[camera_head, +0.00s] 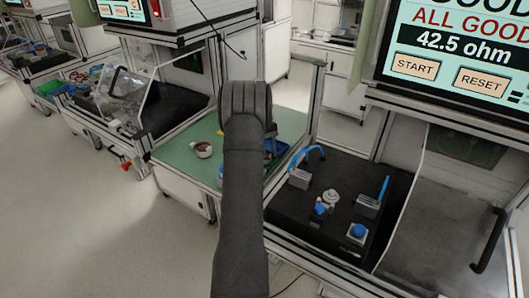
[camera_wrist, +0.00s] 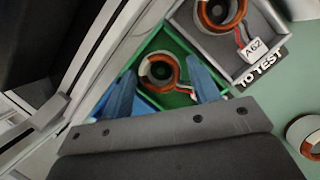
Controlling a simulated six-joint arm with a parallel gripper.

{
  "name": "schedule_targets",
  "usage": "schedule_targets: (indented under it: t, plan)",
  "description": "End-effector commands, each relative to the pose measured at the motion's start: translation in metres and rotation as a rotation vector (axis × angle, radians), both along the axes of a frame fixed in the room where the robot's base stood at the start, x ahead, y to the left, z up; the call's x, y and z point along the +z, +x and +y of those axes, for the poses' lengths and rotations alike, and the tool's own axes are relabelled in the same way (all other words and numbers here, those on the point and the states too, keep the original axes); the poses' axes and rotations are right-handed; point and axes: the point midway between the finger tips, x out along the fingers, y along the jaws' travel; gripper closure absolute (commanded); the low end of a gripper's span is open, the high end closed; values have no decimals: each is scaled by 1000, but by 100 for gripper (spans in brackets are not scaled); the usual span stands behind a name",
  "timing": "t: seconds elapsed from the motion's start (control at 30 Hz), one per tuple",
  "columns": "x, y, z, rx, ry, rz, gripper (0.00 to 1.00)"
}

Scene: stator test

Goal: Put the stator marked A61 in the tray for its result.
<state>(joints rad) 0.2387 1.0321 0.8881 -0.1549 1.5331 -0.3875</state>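A stator (camera_wrist: 158,72) with a copper-coloured ring lies in a green tray (camera_wrist: 160,42) in the wrist view. Its tag is mostly hidden by a finger, so I cannot read A61 on it. My gripper (camera_wrist: 161,72) has its two blue fingers spread over the tray, one on each side of this stator, with gaps visible beside the ring. In the head view my arm covers the gripper and this tray. The tester screen (camera_head: 460,45) reads "ALL GOOD" and 42.5 ohm.
A grey tray (camera_wrist: 190,30) labelled TO TEST holds a stator tagged A62 (camera_wrist: 220,12). Another stator (camera_wrist: 303,135) lies on the green table; one shows in the head view (camera_head: 203,149). The black test fixture (camera_head: 310,225) with blue-handled clamps stands to the right.

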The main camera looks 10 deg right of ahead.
Motion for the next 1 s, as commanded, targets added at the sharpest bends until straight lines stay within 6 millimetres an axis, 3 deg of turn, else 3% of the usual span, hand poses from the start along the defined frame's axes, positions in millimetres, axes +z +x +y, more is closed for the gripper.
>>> schedule_targets:
  t: [0.27, 0.7, 1.0]
  plan:
    - [15, 6, 1, 2, -2, -3, 32]
    - [105, 38, 9, 1, -1, -3, 32]
    - [147, 52, 12, 2, -1, -3, 32]
